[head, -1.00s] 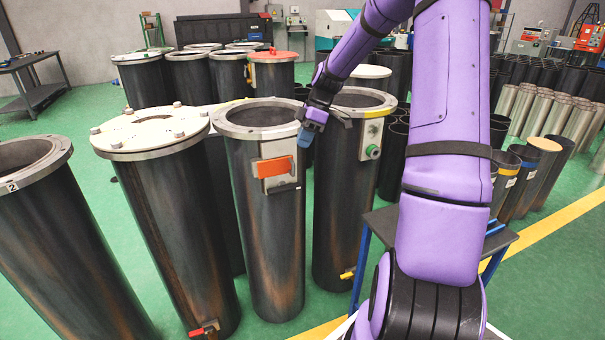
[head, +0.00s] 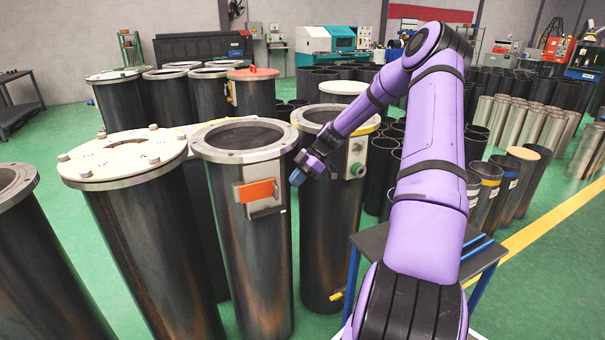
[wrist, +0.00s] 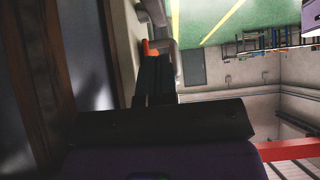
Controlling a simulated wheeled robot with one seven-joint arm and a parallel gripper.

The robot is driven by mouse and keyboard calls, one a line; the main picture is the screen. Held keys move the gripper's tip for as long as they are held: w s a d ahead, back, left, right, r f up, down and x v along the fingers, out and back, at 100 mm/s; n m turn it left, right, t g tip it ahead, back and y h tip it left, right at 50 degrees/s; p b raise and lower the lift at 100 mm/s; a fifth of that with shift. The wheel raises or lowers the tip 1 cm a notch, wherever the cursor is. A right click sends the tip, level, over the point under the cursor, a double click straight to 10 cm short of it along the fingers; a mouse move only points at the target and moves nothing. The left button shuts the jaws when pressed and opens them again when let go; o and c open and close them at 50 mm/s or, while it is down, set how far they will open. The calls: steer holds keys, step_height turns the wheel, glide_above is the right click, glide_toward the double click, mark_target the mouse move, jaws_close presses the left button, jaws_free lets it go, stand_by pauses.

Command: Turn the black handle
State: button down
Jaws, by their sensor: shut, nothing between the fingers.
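I cannot make out a clearly black handle. An orange handle (head: 256,191) sits on a pale plate on the front of a dark flanged cylinder (head: 249,270). In the wrist view, my dark fingers (wrist: 155,78) are together and empty. An orange piece (wrist: 149,47) shows just past their tips.
A cylinder with a white bolted lid (head: 125,155) stands left of the orange handle's cylinder. A small table with blue legs (head: 480,262) stands beside my arm. More tubes crowd the back and right. Green floor is open at the far right.

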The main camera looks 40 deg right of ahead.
mark_target(283, 208)
steer(key=a+f, duration=0.1)
steer(key=f, duration=0.1)
steer(key=a+f, duration=0.1)
steer(key=f, duration=0.1)
steer(key=a+f, duration=0.1)
steer(key=shift+w+f, duration=0.4)
steer(key=shift+f, duration=0.65)
steer(key=shift+d+f+y, duration=0.15)
steer(key=shift+f+y, duration=0.25)
steer(key=shift+y, duration=0.2)
steer(key=w+a+f+t+y, duration=0.1)
steer(key=a+f+t+y, duration=0.2)
steer(key=f+y, duration=0.6)
steer(key=shift+a+f, duration=0.3)
steer(key=shift+a, duration=0.1)
stand_by(0.6)
stand_by(0.4)
